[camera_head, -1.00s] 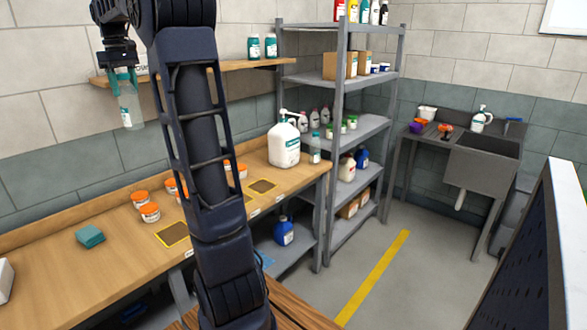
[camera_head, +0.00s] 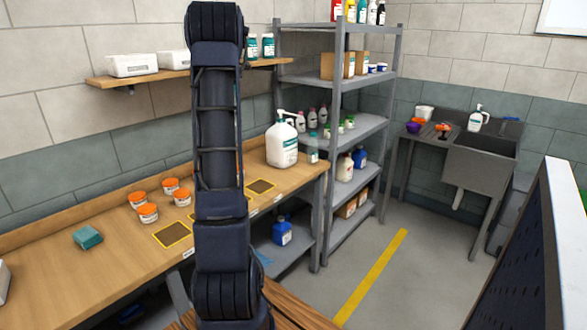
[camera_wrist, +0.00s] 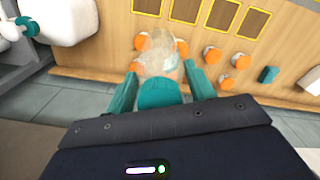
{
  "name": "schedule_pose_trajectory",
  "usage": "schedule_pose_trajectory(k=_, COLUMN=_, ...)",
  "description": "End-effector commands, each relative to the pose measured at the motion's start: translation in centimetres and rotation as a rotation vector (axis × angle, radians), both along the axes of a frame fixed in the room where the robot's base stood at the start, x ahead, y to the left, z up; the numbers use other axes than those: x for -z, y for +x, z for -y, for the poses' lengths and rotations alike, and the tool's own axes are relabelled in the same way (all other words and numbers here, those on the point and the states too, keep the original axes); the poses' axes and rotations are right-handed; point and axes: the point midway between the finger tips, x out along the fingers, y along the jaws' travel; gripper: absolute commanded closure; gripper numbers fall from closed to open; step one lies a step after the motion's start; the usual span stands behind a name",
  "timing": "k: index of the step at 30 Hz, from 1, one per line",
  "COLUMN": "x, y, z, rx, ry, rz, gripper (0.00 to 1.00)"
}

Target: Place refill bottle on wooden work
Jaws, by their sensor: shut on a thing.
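In the wrist view my gripper (camera_wrist: 160,88) is shut on a clear refill bottle (camera_wrist: 158,50) with a teal cap, one teal finger on each side. The bottle points away from the camera, over the wooden workbench, and is clear of any visible support as far as I can tell. In the head view my own arm hides the gripper and the bottle. The wooden workbench (camera_head: 50,265) runs along the left wall. Yellow-outlined dark rectangles (camera_head: 172,235) lie on its top and also show in the wrist view (camera_wrist: 185,9).
Several orange-lidded jars (camera_head: 148,213) and a teal block (camera_head: 88,237) stand on the bench. A wall shelf (camera_head: 120,80) hangs above; a grey rack (camera_head: 340,110) stands beyond.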

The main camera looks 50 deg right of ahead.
Motion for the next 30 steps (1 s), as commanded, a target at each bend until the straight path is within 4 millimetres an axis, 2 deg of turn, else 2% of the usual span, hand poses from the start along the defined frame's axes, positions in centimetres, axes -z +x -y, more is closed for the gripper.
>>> schedule_pose_trajectory(k=1, x=0.9, y=-0.7, z=2.3, rx=0.004, ry=0.001, rz=-0.002, gripper=0.79)
schedule_pose_trajectory(k=9, x=5.3, y=-5.1, z=12.4, rx=-0.012, ry=0.0, rz=-0.001, gripper=0.79)
schedule_pose_trajectory(k=15, x=7.8, y=-8.2, z=17.8, rx=-0.025, ry=-0.001, rz=-0.002, gripper=0.79)
schedule_pose_trajectory(k=18, x=8.7, y=-9.4, z=19.5, rx=-0.03, ry=-0.001, rz=-0.003, gripper=0.79)
schedule_pose_trajectory(k=23, x=9.6, y=-10.2, z=20.6, rx=-0.035, ry=-0.002, rz=-0.002, gripper=0.79)
schedule_pose_trajectory(k=26, x=10.8, y=-10.3, z=20.8, rx=-0.035, ry=0.0, rz=-0.003, gripper=0.79)
schedule_pose_trajectory(k=30, x=13.7, y=-10.4, z=20.8, rx=-0.035, ry=0.0, rz=-0.004, gripper=0.79)
